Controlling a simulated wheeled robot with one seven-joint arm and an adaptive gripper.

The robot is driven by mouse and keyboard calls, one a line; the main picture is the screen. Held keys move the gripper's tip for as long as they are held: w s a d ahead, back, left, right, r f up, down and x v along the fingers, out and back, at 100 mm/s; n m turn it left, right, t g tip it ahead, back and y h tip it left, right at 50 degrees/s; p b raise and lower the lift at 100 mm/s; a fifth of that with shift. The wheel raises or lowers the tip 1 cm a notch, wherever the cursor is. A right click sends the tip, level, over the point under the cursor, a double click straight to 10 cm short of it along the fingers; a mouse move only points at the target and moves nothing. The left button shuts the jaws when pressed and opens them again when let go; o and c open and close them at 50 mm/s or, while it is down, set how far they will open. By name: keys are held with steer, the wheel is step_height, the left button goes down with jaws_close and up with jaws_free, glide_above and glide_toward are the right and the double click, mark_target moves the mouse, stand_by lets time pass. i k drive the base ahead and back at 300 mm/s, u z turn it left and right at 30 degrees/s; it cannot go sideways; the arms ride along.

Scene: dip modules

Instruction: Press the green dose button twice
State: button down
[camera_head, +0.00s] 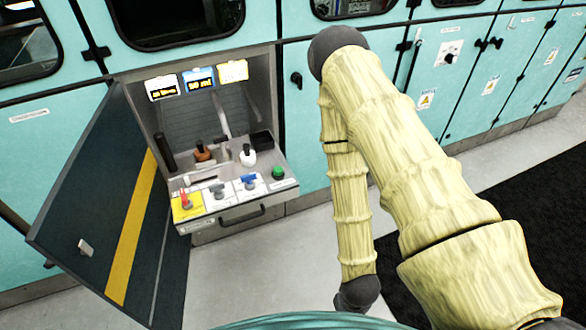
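The green dose button (278,172) is a small round knob at the right end of the control panel (215,207), inside an open cabinet. Nothing covers it in this view. My arm (400,160) fills the right half of the picture, wrapped in a pale yellow ribbed sleeve. It bends well to the right of the button, apart from the panel. Its lower dark joint (357,294) hangs near the bottom edge. The gripper's fingers cannot be seen.
Red (184,198) and blue (249,182) controls share the panel, with a handle (242,220) below. Behind them stand a brown-topped item (203,151) and a white one (248,156). The open cabinet door (100,215) juts out left. Grey floor lies in front.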

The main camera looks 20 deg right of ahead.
mark_target(277, 170)
steer(key=z, duration=1.9)
steer(key=k, duration=1.25)
steer(key=u, duration=1.45)
steer(key=i, duration=1)
